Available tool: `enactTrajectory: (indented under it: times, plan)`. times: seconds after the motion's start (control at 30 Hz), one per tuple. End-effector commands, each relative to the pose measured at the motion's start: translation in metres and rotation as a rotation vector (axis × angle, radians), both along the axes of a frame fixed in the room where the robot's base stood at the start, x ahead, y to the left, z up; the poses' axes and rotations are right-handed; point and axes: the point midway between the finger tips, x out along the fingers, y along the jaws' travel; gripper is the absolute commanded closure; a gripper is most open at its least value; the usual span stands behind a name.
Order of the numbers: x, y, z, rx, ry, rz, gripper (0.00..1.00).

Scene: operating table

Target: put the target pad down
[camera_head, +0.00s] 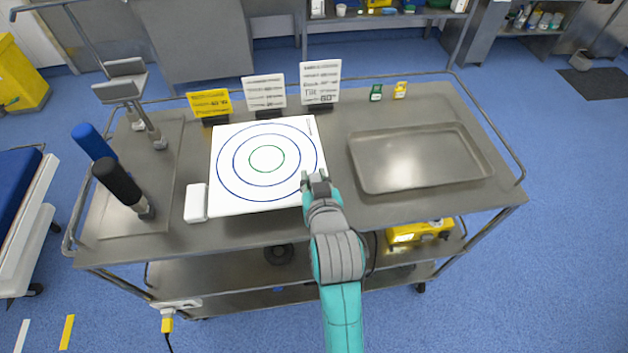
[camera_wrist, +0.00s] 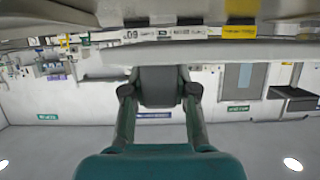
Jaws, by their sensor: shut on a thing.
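The target pad (camera_head: 232,197) is a white square sheet with blue rings and a green inner ring. It is over the left-middle of the steel table top (camera_head: 345,215), face up and roughly level. My gripper (camera_head: 315,178) is shut on its right edge near the front right corner. In the wrist view, which is upside down, the pad appears as a pale band (camera_wrist: 230,52) seen edge-on, with the lower parts of the signs showing past it. It seems raised above the table, but the gap is hard to judge. My gripper also shows there (camera_wrist: 160,78).
A small white block (camera_head: 196,203) is by the pad's left front corner. A yellow sign (camera_head: 209,104) and two white signs (camera_head: 264,92) stand behind it. A metal tray (camera_head: 420,160) is on the right. Black (camera_head: 118,181) and blue (camera_head: 93,142) handles stand left.

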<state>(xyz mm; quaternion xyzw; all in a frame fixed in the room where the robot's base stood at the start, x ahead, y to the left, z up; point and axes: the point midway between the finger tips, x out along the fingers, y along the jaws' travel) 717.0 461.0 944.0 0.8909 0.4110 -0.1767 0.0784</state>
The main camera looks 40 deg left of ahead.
Motion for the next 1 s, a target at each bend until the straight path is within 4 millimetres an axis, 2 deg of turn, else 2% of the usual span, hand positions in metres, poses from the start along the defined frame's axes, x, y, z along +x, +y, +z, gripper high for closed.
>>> enactTrajectory:
  times: [0.1,0.27,0.5,0.87,0.9,0.97,1.0]
  plan:
    - [0.000,0.000,-0.014,0.001,0.000,0.000,1.00]
    - [0.000,0.000,-0.023,0.001,0.000,0.000,1.00]
    - [0.000,0.000,-0.052,0.001,0.001,0.000,1.00]
    - [0.000,0.000,-0.057,0.002,-0.001,0.000,1.00]
    - [0.000,0.000,-0.058,0.000,0.000,0.000,0.65]
    - [0.000,0.000,-0.058,0.000,0.000,0.000,0.50]
    - [0.000,0.000,-0.057,0.000,0.000,0.000,0.47]
